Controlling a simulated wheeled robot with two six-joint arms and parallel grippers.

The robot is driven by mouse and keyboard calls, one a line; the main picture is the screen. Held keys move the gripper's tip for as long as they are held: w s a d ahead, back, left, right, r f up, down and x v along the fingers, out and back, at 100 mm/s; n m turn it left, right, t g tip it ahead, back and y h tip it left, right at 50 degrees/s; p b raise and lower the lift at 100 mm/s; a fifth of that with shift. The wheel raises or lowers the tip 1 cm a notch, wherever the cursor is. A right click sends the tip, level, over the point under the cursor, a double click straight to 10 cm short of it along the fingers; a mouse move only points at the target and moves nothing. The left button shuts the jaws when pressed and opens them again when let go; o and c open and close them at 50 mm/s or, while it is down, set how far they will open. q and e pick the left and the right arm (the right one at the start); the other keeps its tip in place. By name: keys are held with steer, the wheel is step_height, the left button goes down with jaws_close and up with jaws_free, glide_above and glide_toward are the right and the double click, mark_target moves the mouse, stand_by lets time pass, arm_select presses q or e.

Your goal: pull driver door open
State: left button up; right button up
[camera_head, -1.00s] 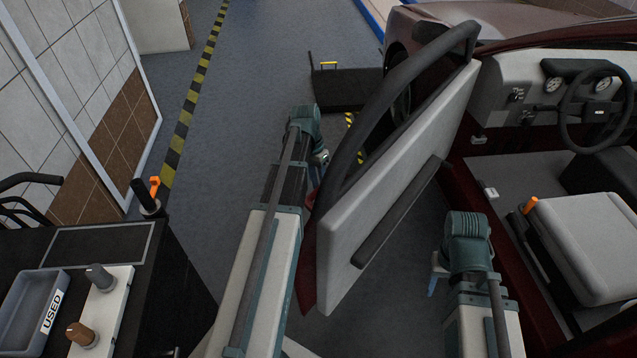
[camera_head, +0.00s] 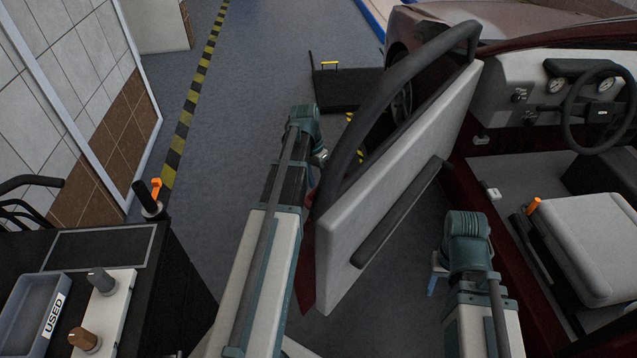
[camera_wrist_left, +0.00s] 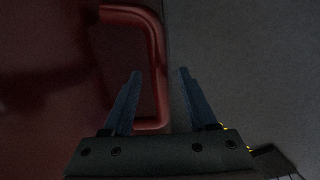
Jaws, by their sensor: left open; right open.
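The driver door (camera_head: 400,185) stands swung out from the dark red car, its grey inner panel and black window frame facing me in the head view. Its red outer side (camera_wrist_left: 50,90) and red handle (camera_wrist_left: 157,60) fill the left of the left wrist view. My left gripper (camera_wrist_left: 158,75) is open there, with the handle's upright bar showing between its fingers; contact cannot be told. In the head view the left fingers are mostly hidden at the door's outer side. My right gripper (camera_head: 432,277) is open and empty on the door's inner side, partly hidden by its wrist.
The car's seat (camera_head: 590,240) and steering wheel (camera_head: 597,108) are at the right. A black bench (camera_head: 185,290) with a grey "USED" tray (camera_head: 28,310) stands at the left. A dark case (camera_head: 345,90) lies on the floor beyond the door. Floor left of the door is clear.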

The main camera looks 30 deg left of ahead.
arm_select(q)
steer(key=shift+r, duration=0.2)
step_height(320, 180, up, 13)
steer(key=a+p, duration=0.2)
steer(key=p, duration=1.1)
steer(key=shift+w+a+p, duration=0.2)
steer(key=shift+a+p, duration=0.1)
steer(key=shift+c, duration=0.2)
